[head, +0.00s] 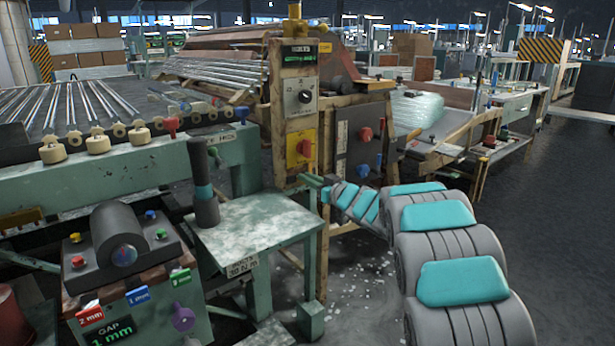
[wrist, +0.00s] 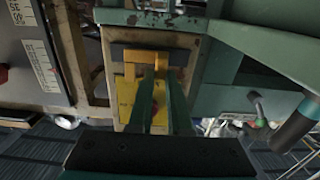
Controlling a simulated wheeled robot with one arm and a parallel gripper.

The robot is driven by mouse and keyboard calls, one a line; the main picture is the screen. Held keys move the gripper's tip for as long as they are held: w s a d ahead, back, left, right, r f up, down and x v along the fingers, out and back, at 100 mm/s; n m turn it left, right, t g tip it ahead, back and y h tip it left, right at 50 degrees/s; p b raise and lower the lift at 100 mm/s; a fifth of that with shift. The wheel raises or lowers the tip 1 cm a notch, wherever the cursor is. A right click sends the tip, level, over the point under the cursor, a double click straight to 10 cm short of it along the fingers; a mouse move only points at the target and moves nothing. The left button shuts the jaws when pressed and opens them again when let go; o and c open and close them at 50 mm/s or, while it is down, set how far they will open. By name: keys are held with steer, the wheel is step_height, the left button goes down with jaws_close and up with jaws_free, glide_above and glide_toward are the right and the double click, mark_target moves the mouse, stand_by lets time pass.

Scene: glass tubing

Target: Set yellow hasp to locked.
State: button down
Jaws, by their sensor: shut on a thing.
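The yellow hasp (head: 297,146) is a yellow plate with a red part, mounted on the wooden post below a dial panel. In the wrist view the yellow hasp (wrist: 125,92) fills the middle, and a yellow bar of it reaches between my fingers. My gripper (head: 312,181) comes in from the right at the lower edge of the plate. In the wrist view my gripper's (wrist: 161,78) two green fingers are shut on the yellow bar. The fingers hide part of the plate and of the red part, so I cannot tell the hasp's exact setting.
A dial panel (head: 301,96) sits above the hasp. A dark box with a red knob (head: 366,134) is to the right. A small green table (head: 268,226) with a dark upright handle (head: 205,195) stands at the left. Open floor (head: 550,200) lies at the right.

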steer(key=shift+d, duration=0.2)
steer(key=c, duration=0.8)
jaws_free()
steer(key=shift+w, duration=0.1)
steer(key=shift+c, duration=0.2)
steer(key=v, duration=0.8)
steer(key=shift+w, duration=0.1)
